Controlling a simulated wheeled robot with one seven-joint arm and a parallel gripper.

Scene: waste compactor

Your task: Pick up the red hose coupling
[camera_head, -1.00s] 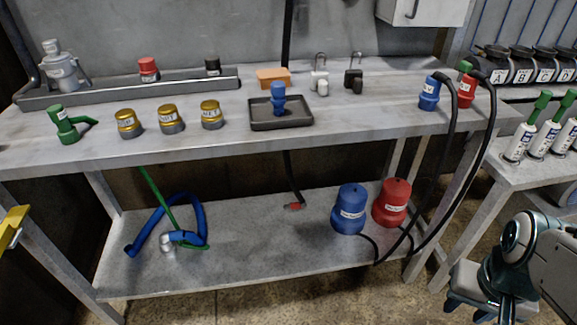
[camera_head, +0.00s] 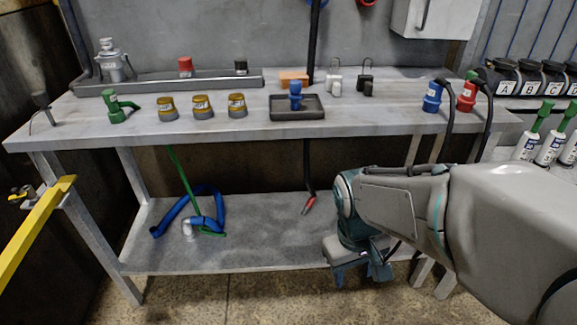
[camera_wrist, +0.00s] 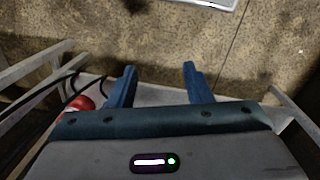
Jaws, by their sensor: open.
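Which part is the red hose coupling is not certain. A red labelled fitting (camera_head: 467,97) on a black hose stands at the right end of the bench, beside a blue one (camera_head: 432,97). A black hose also hangs behind the bench and ends in a small red tip (camera_head: 309,205) above the lower shelf. My gripper (camera_head: 360,278) is low in front of the lower shelf, right of that tip and below the bench top. In the wrist view its two blue fingers (camera_wrist: 159,70) are spread and empty. A red rounded object (camera_wrist: 80,103) shows partly behind it there.
The steel bench (camera_head: 350,118) holds brass caps (camera_head: 203,106), a dark tray (camera_head: 283,113) with a blue part, and padlocks. A blue hose (camera_head: 205,191) lies on the lower shelf (camera_head: 260,225). My arm hides the shelf's right side. A yellow bar (camera_head: 35,235) is at left.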

